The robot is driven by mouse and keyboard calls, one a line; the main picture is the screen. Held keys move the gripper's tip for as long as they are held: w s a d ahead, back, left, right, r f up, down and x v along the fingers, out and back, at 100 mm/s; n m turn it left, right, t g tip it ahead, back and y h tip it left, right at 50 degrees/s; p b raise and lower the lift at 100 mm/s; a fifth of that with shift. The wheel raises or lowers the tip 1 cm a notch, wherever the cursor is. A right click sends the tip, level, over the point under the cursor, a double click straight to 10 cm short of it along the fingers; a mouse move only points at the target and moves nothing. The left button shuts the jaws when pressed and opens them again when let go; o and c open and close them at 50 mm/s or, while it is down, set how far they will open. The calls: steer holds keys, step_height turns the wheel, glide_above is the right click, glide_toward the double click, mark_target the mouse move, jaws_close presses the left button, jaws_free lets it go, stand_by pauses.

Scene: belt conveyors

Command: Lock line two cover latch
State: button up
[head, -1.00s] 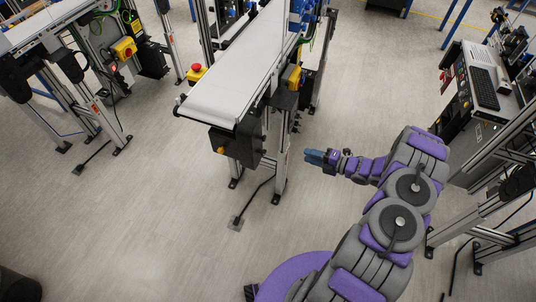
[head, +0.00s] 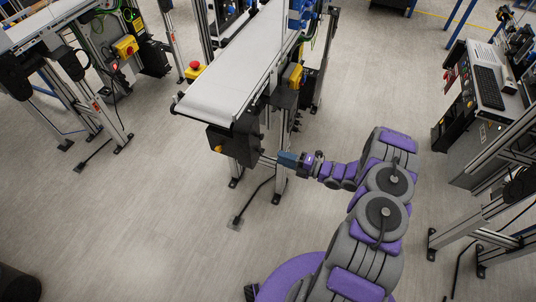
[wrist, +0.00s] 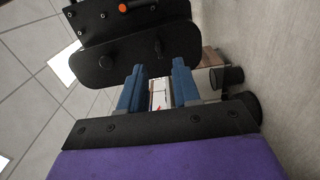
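The black cover box (head: 228,146) sits under the near end of the middle conveyor, with a small orange knob (head: 218,149) low on its left side. I cannot tell for sure whether this knob is the latch. My gripper (head: 286,160) is beside the conveyor's right leg, to the right of the cover. In the wrist view my gripper (wrist: 158,90) has two blue fingers apart, below the black cover plate (wrist: 135,50), where an orange round part (wrist: 122,8) shows at the top. Between the fingers a white and red piece shows; no grip on it is visible.
The middle conveyor's pale belt (head: 225,85) runs away above the cover, with a red and yellow stop button (head: 194,69) on its left. Another conveyor (head: 40,30) stands at left. A control console (head: 485,100) stands at right. Floor in front is clear.

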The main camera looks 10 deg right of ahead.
mark_target(261, 151)
steer(key=x, duration=0.7)
steer(key=shift+s+a+b, duration=0.15)
steer(key=shift+a+b, duration=0.2)
steer(key=shift+b, duration=0.05)
steer(key=shift+d, duration=0.55)
steer(key=shift+c, duration=0.2)
steer(key=shift+d, duration=0.1)
steer(key=shift+c, duration=0.7)
steer(key=shift+a, duration=0.4)
jaws_close()
